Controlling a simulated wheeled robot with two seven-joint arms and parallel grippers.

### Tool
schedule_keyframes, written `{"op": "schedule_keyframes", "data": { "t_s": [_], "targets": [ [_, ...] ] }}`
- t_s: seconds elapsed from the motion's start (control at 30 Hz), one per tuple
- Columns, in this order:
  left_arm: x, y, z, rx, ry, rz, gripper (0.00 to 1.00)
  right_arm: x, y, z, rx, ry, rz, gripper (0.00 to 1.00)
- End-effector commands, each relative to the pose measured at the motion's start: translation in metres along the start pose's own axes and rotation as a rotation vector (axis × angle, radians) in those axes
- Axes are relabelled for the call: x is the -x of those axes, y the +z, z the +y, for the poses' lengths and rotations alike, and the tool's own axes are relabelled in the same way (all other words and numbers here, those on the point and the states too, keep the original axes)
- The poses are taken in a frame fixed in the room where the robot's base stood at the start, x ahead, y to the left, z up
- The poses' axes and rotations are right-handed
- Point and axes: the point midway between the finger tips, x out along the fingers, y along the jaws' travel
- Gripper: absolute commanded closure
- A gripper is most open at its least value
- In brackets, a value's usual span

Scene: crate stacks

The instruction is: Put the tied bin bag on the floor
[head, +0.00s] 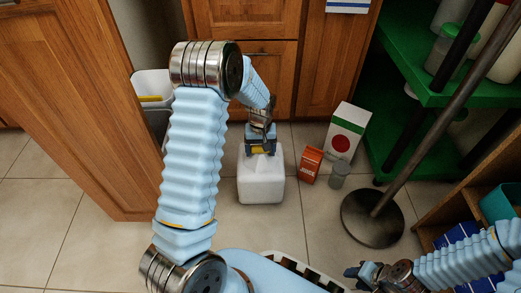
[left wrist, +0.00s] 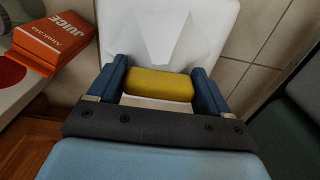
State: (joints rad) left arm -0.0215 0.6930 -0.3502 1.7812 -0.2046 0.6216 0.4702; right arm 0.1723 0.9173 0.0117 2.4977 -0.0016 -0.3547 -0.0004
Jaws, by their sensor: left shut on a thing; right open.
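The tied bin bag (head: 261,187) is a white, block-like bag with a yellow tied top. In the head view it is upright at the middle, over the tiled floor (head: 255,225); I cannot tell whether its base touches the tiles. My left gripper (head: 262,148) is above it, shut on the yellow tie (left wrist: 158,84), with a blue finger at each end of the tie in the left wrist view. The white bag body (left wrist: 168,35) lies beyond the fingers. My right gripper (head: 355,272) is open and empty at the lower right, clear of the bag.
An orange juice carton (head: 311,165), a grey cup (head: 339,175) and a white box with a red dot (head: 346,133) stand right of the bag. A metal pole on a round base (head: 372,219) and green shelves (head: 408,60) are further right. An open cabinet door (head: 85,100) and bin (head: 150,84) are left.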

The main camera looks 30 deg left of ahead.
Motion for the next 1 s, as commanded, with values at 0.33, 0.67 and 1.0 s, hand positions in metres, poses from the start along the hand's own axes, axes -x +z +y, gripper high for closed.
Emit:
{"op": "schedule_keyframes", "data": {
  "t_s": [0.33,0.67,1.0],
  "targets": [
    [-0.001,0.0,0.0,0.0,0.0,0.001,0.14,-0.001,0.0,0.0,0.0,0.0,0.0,0.57],
    [0.001,0.0,0.0,0.0,0.0,0.001,0.0,0.0,0.0,0.0,0.0,0.0,0.0,0.57],
    [0.062,-0.001,0.0,0.0,0.002,0.005,0.0,0.017,0.0,-0.006,0.001,0.0,-0.003,0.57]
  ]
}}
